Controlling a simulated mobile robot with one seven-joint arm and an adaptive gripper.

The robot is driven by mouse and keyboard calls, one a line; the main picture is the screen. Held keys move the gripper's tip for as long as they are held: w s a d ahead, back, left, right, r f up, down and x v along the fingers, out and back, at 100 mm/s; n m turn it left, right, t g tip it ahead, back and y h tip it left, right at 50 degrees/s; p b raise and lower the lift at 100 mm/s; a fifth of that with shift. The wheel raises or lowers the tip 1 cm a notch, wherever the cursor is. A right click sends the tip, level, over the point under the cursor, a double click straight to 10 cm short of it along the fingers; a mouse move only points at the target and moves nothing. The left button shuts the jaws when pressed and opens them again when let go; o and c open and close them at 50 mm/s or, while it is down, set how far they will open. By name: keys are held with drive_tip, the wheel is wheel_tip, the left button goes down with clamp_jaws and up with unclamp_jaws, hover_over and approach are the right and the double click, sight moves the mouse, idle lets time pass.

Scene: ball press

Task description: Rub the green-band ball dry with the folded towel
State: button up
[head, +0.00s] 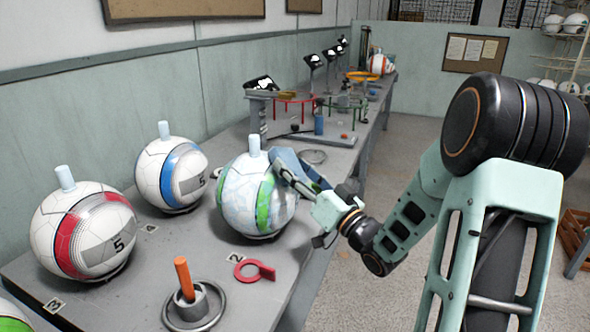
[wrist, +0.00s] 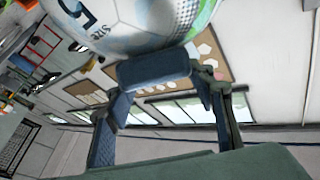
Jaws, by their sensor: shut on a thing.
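The green-band ball (head: 236,205) sits on the bench, white with green bands and pale bluish, wet-looking patches, with a light peg on top. My gripper (head: 292,172) is at the ball's right side, shut on the folded blue towel (head: 284,158). In the wrist view the towel (wrist: 155,69) is a dark blue pad between the fingertips. It lies right at the edge of the ball (wrist: 140,25), seemingly touching; the exact contact is hard to see. The ball's far side is hidden.
A blue-band ball (head: 170,172) and a red-band ball (head: 82,230) stand to the left. In front are a metal cup with an orange handle (head: 184,278) and a red ring tool (head: 253,271). Stands and small parts fill the bench behind. The floor right of the bench is open.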

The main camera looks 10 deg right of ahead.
drive_tip(key=shift+w+d, duration=0.35)
drive_tip(key=shift+w, duration=0.2)
drive_tip(key=shift+s+a, duration=0.45)
drive_tip(key=shift+s, duration=0.2)
drive_tip(key=shift+s+a, duration=0.4)
drive_tip(key=shift+s, duration=0.2)
drive_tip(key=shift+w+d+b, duration=0.15)
drive_tip(key=shift+w+d, duration=0.3)
drive_tip(key=shift+w, duration=0.2)
drive_tip(key=shift+w+d+b, duration=0.15)
drive_tip(key=shift+w+d, duration=0.3)
drive_tip(key=shift+w, duration=0.15)
drive_tip(key=shift+s+a, duration=0.45)
drive_tip(key=shift+s, duration=0.2)
drive_tip(key=shift+s+a, duration=0.45)
drive_tip(key=shift+s, duration=0.15)
drive_tip(key=shift+w+d, duration=0.45)
drive_tip(key=shift+w, duration=0.2)
drive_tip(key=shift+w+d, duration=0.4)
drive_tip(key=shift+w, duration=0.2)
drive_tip(key=shift+s, duration=0.15)
